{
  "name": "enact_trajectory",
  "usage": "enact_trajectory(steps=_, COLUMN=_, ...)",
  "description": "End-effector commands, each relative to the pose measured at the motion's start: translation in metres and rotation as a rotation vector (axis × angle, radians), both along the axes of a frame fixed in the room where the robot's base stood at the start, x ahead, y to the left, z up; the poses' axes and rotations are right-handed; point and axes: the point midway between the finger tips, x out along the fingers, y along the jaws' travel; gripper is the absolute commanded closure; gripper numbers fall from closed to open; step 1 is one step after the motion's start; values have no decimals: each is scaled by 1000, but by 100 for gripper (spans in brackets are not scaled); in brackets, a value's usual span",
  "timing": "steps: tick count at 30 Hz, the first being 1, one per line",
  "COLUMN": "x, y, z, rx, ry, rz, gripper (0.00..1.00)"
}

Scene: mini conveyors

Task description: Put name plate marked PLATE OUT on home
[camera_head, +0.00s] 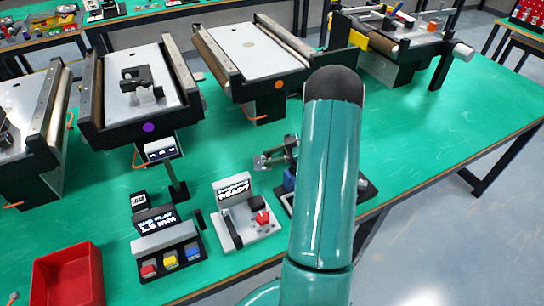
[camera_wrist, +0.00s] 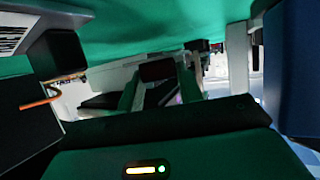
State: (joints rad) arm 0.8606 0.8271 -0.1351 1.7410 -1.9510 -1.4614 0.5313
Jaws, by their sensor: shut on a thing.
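My gripper (camera_wrist: 160,88) shows in the middle of the wrist view, its two pale fingers shut on a small dark piece (camera_wrist: 157,70). I cannot read any marking on that piece, so I cannot tell if it is the PLATE OUT name plate. In the head view my teal arm hides most of that area. Small white-lettered signs stand on the green table: one on a post (camera_head: 160,150), one above a button box (camera_head: 155,222) and one on a lever box (camera_head: 233,188). Their words are too small to read. I cannot make out which place is home.
Mini conveyors stand behind, one with a purple dot (camera_head: 148,127) and one with an orange dot (camera_head: 278,85). A red bin (camera_head: 68,278) sits at the front left. The green table (camera_head: 440,150) is clear on the right.

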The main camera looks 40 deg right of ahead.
Motion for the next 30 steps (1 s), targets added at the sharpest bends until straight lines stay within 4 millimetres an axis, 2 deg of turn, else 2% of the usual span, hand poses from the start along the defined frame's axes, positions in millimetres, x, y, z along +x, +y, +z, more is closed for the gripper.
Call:
enact_trajectory(steps=14, x=0, y=0, z=-13, rx=0, ry=2, rz=-1, gripper=90)
enact_trajectory(steps=15, x=-1, y=1, z=-13, rx=1, ry=2, rz=0, gripper=58)
enact_trajectory(steps=18, x=-1, y=1, z=-14, rx=1, ry=3, rz=0, gripper=43)
enact_trajectory(steps=26, x=-1, y=1, z=-15, rx=0, ry=3, rz=1, gripper=43)
enact_trajectory(steps=30, x=-1, y=1, z=-6, rx=-1, ry=1, rz=1, gripper=43)
